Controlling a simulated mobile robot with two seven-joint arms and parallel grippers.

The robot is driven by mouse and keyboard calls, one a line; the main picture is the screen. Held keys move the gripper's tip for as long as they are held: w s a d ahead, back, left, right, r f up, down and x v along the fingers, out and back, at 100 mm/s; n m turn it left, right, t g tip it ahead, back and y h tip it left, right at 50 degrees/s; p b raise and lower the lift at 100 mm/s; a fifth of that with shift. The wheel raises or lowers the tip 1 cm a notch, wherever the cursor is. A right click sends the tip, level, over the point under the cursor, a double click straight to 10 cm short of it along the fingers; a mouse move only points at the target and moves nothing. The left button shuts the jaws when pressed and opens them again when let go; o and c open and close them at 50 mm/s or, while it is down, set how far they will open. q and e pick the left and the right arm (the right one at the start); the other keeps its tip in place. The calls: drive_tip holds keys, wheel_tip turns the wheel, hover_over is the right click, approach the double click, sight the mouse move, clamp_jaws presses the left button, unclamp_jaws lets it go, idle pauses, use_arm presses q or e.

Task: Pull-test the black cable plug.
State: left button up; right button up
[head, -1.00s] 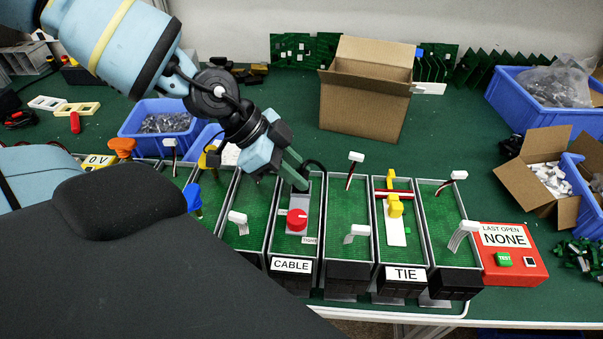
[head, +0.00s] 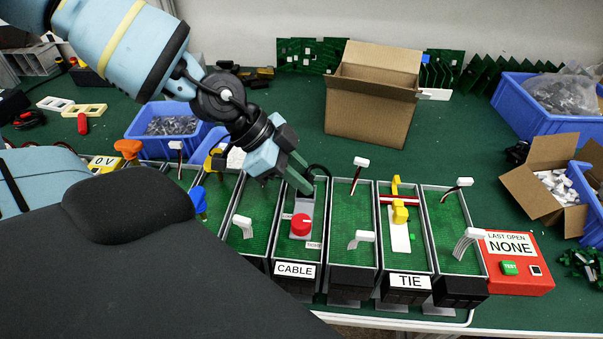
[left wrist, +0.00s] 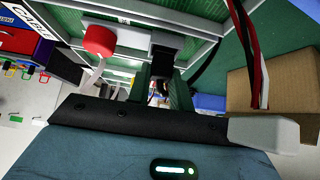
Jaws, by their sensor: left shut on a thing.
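The black cable plug (left wrist: 166,48) shows in the left wrist view between the fingers of my left gripper (left wrist: 165,95). In the head view my left gripper (head: 300,180) reaches down into the far end of the CABLE compartment, and its fingers mostly hide the plug. The gripper is shut on the plug. A black cable (head: 321,170) arches just right of the fingertips. A red knob (head: 301,225) on a grey plate sits nearer in the same compartment, above the CABLE label (head: 295,270). My right gripper is not in view.
Narrow green-floored compartments stand side by side, several with upright white-tipped wires. The TIE compartment (head: 407,282) holds yellow parts. A red box (head: 515,275) at right reads LAST OPEN NONE and has a green TEST button. A cardboard box (head: 370,110) stands behind on open green table.

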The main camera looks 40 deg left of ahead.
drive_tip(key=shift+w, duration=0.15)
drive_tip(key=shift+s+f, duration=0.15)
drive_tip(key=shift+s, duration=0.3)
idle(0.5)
use_arm(q)
drive_tip(key=shift+r, duration=0.1)
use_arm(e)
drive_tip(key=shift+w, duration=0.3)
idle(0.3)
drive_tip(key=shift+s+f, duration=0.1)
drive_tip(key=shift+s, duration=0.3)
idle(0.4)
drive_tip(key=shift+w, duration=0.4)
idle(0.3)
use_arm(q)
drive_tip(key=shift+r, duration=0.1)
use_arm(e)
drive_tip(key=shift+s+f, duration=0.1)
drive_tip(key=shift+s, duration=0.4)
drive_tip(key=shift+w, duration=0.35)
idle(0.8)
use_arm(q)
drive_tip(key=shift+r+b, duration=0.1)
drive_tip(key=shift+b, duration=0.2)
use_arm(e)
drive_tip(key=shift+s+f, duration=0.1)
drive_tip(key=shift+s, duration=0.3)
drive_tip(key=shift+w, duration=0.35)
